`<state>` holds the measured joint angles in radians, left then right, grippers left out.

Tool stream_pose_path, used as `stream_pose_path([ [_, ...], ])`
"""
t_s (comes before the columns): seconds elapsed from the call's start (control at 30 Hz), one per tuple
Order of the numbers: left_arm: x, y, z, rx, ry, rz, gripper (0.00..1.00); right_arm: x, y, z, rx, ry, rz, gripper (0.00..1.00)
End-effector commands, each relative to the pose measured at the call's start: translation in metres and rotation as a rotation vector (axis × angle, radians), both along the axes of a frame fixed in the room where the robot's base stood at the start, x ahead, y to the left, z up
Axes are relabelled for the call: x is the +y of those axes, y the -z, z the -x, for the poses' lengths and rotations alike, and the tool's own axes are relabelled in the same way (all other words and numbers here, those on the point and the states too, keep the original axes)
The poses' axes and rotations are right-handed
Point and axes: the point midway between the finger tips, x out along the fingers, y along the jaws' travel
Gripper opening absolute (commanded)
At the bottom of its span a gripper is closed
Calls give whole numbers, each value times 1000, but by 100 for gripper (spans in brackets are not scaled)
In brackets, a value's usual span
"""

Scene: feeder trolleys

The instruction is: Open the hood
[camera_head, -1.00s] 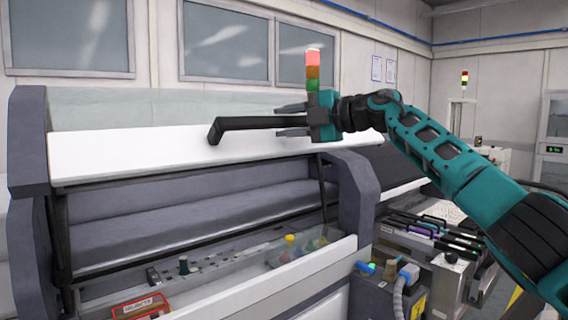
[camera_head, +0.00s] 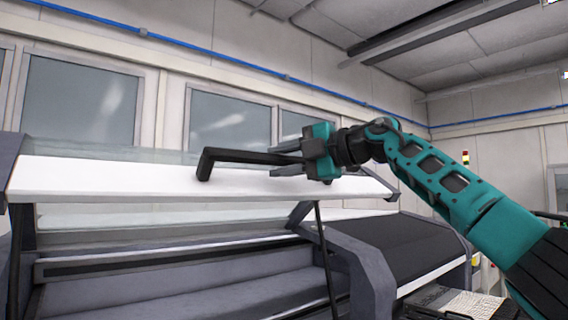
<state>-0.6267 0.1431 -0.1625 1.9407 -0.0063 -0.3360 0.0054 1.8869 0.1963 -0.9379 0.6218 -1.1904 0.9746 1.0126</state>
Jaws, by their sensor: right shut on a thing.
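The hood (camera_head: 120,184) is a long white panel with a clear upper part, and it stands raised over the grey machine. A black angled handle (camera_head: 232,156) sticks out from its front. My right gripper (camera_head: 280,158) is shut on the right part of this handle, with one finger above it and one below. A thin black strut (camera_head: 325,255) runs down from under the hood on the right side. My left gripper is not in view.
The grey machine side arm (camera_head: 365,265) curves down right of the opening. A dark closed cover (camera_head: 405,250) lies further right. Windows (camera_head: 80,100) and a plain wall stand behind. The space above the hood looks free.

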Motion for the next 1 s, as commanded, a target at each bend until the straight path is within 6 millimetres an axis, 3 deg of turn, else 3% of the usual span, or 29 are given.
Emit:
stream_pose_path([
  [0.03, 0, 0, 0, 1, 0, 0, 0, 1, 3, -1, 7, -1, 2, 0],
  [0.07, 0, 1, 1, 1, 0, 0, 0, 1, 3, -1, 7, -1, 2, 37],
  [0.23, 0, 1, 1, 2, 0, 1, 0, 1, 2, -1, 6, -1, 1, 53],
  [0.63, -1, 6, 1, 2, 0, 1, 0, -9, 2, 4, 2, 1, 1, 53],
  [1.0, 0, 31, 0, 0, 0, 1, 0, -74, -8, 44, -1, 3, 1, 53],
])
